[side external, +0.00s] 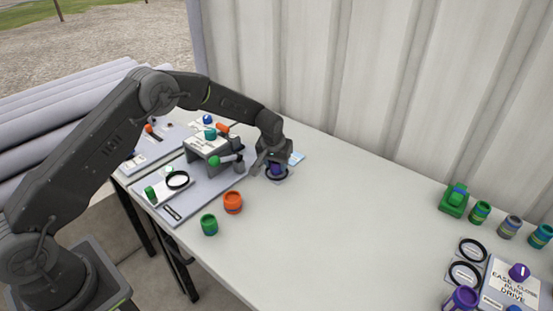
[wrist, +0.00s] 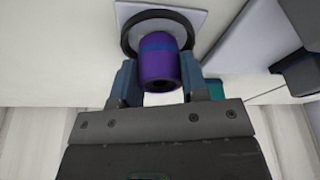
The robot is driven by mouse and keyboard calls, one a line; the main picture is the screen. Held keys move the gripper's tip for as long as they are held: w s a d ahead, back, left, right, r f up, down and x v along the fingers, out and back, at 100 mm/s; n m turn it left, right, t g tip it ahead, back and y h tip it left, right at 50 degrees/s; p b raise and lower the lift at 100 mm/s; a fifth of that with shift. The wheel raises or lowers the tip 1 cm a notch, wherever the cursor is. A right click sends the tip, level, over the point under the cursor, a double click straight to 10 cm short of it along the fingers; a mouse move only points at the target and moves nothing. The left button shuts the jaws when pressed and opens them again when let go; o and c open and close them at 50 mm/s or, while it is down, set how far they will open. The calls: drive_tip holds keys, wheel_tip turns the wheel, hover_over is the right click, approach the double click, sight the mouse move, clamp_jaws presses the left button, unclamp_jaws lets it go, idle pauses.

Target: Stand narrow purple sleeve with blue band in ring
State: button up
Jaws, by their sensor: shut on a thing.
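The narrow purple sleeve with a blue band (wrist: 158,67) is between the two fingers of my gripper (wrist: 158,85), which is shut on it. In the wrist view the sleeve's far end lies over the black ring (wrist: 130,38) on its pale square plate. I cannot tell whether its end touches the plate. In the side view the purple sleeve (side external: 277,169) looks upright under my gripper (side external: 274,163), and the ring (side external: 277,177) shows around its lower part.
A grey board with a white-topped block (side external: 207,142) and green fittings is left of my gripper. An orange sleeve (side external: 233,202) and a green sleeve (side external: 209,224) stand in front. Several coloured parts and black rings (side external: 472,250) are at the right. The middle table is clear.

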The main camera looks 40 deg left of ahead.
idle(0.3)
drive_tip(key=o, duration=1.1)
drive_tip(key=s+v, duration=0.2)
drive_tip(key=v, duration=1)
drive_tip(key=s+f+v, duration=0.1)
drive_tip(key=s+v, duration=0.1)
drive_tip(key=v, duration=0.9)
drive_tip(key=s+r+m+t, duration=0.1)
drive_tip(key=s+r, duration=0.3)
drive_tip(key=s, duration=0.6)
drive_tip(key=s+r+m+t, duration=0.1)
drive_tip(key=s+r+m, duration=0.1)
drive_tip(key=s+r, duration=0.5)
drive_tip(key=shift+m+t+h, duration=0.4)
drive_tip(key=shift+h, duration=0.1)
drive_tip(key=s+f, duration=0.1)
drive_tip(key=s, duration=0.3)
drive_tip(key=s+d+f, duration=0.1)
drive_tip(key=s+f, duration=0.1)
drive_tip(key=s, duration=0.2)
drive_tip(key=s+f, duration=0.2)
drive_tip(key=s, duration=0.3)
drive_tip(key=shift+d, duration=0.2)
